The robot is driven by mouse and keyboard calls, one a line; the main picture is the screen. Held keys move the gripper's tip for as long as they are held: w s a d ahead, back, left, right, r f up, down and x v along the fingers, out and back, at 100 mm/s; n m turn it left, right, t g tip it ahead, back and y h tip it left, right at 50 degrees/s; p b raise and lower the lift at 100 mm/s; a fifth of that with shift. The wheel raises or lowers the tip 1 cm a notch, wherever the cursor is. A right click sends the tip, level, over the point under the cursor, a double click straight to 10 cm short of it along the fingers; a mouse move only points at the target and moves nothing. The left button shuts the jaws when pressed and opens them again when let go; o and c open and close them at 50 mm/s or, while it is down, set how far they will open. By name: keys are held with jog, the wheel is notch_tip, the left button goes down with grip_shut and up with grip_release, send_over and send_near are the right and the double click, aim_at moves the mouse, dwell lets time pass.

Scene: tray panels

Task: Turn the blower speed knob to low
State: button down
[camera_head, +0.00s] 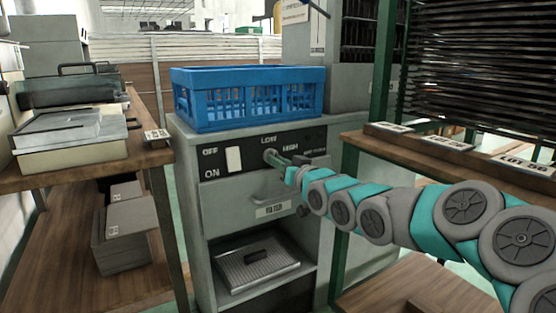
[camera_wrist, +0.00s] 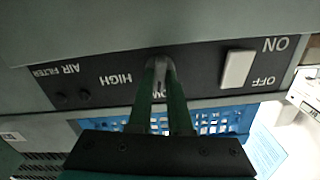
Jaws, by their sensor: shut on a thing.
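The blower speed knob (camera_head: 268,155) is a small grey round knob on the dark control panel (camera_head: 216,181) of the grey cabinet. Above it are the labels LOW and HIGH. My gripper (camera_head: 277,159) reaches in from the right and is shut on the knob. In the wrist view, which is upside down, the two green fingers of my gripper (camera_wrist: 161,68) close on the knob (camera_wrist: 160,62). They partly cover the LOW label, while HIGH is readable. The fingers hide most of the knob, so I cannot tell where it points.
A white rocker switch (camera_head: 233,159) marked OFF and ON is left of the knob. A blue crate (camera_head: 249,77) stands on the cabinet top. Below are a FILTER drawer (camera_head: 235,205) and an open shelf. A green-framed rack (camera_head: 383,65) stands close on the right.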

jog(key=shift+f+n, duration=0.1)
jog(key=shift+n, duration=1.1)
jog(key=c, duration=0.8)
grip_release()
jog(key=shift+c, duration=0.2)
jog(key=v, duration=0.7)
jog(key=shift+s+d, duration=0.25)
jog(key=shift+s, duration=0.1)
